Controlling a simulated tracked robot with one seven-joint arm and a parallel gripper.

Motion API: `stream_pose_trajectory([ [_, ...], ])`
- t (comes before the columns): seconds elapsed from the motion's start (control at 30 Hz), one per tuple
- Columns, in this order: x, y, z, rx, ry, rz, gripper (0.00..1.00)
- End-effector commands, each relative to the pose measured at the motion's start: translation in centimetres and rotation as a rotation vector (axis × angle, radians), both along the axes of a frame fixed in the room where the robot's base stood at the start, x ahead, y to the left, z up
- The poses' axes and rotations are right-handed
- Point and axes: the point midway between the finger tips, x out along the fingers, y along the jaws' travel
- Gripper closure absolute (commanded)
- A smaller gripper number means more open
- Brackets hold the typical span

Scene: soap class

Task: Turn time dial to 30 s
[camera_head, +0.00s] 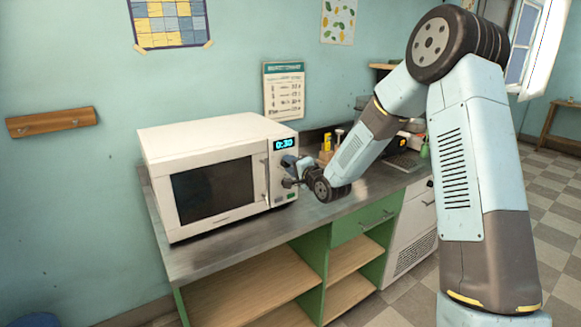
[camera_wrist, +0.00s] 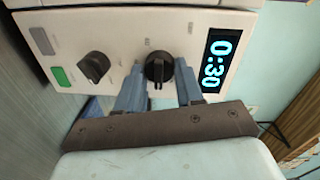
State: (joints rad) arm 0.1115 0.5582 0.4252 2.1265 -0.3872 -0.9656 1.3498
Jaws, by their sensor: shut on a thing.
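A white microwave (camera_head: 205,150) stands on the counter with its dark door window facing out. Its display (camera_head: 284,144) reads 0:30, and the display also reads 0:30 in the wrist view (camera_wrist: 217,62). My gripper (camera_head: 288,172) is at the microwave's control panel. In the wrist view my gripper (camera_wrist: 160,82) has its two blue fingers on either side of a black dial (camera_wrist: 158,66), the one nearer the display, shut on it. A second black dial (camera_wrist: 94,67) sits apart from the fingers, beside a green button (camera_wrist: 62,77) and a grey button (camera_wrist: 42,41).
The grey counter (camera_head: 215,255) has bare room in front of the microwave. Small items, among them a yellow one (camera_head: 327,143), stand behind my arm. A green drawer (camera_head: 362,222) and open shelves are below. A notice (camera_head: 284,90) hangs on the wall.

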Motion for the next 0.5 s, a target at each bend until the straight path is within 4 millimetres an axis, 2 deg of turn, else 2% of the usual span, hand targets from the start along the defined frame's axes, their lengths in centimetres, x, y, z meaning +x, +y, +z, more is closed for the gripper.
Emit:
stream_pose_trajectory([
  [0.17,0.11,-0.49,-0.35,-0.004,0.006,-0.009,0.94],
  [0.2,0.11,-0.49,-0.35,-0.004,0.006,-0.009,0.63],
  [0.43,0.05,-0.31,-0.24,-0.003,0.004,-0.005,0.41],
  [0.5,0.05,-0.25,-0.2,-0.003,0.003,-0.004,0.38],
])
